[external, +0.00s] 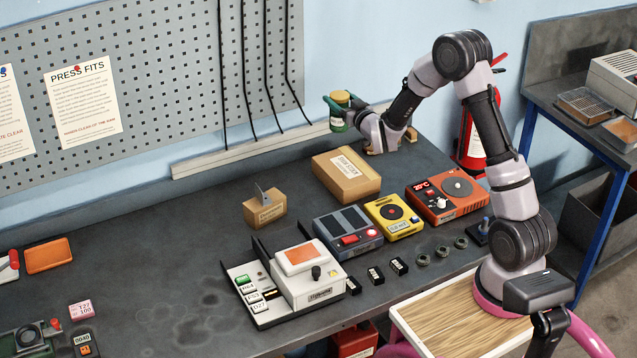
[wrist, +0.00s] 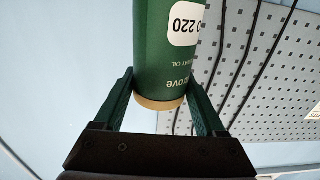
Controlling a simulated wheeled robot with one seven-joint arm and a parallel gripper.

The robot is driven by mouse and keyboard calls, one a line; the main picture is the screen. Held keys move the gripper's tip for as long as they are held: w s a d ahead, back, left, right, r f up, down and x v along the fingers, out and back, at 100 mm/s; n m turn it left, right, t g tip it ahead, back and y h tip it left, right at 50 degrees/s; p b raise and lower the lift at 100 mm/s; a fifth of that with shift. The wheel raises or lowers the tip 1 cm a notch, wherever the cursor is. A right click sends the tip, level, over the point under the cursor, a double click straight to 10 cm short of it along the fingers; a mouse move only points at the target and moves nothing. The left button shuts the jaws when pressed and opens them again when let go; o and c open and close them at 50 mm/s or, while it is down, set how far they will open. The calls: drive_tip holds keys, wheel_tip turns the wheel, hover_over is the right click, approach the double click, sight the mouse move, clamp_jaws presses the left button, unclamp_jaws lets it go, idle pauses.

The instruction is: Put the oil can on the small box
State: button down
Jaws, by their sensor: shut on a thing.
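The oil can (external: 338,125) is green with a tan-yellow end and a white label. It is held in the air above the back of the bench. In the wrist view the can (wrist: 170,45) fills the upper middle, with its label text upside down and its far end cut off. My gripper (external: 338,108) is shut on it, with one dark green finger on each side in the wrist view (wrist: 163,85). The small box (external: 265,212) is brown cardboard and stands mid-bench, left of and below the can. A grey metal piece (external: 262,193) stands upright at its top.
A larger cardboard box (external: 346,178) stands right of the small box. Grey (external: 348,232), yellow (external: 394,213) and orange-red (external: 446,200) devices and a white station (external: 305,275) lie nearer the front. A pegboard (external: 170,70) is behind.

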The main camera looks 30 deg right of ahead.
wheel_tip(320, 180, down, 15)
drive_tip(key=d, duration=0.2)
drive_tip(key=shift+d+h, duration=0.3)
drive_tip(key=shift+d, duration=0.1)
drive_tip(key=shift+f, duration=0.1)
idle(0.3)
unclamp_jaws()
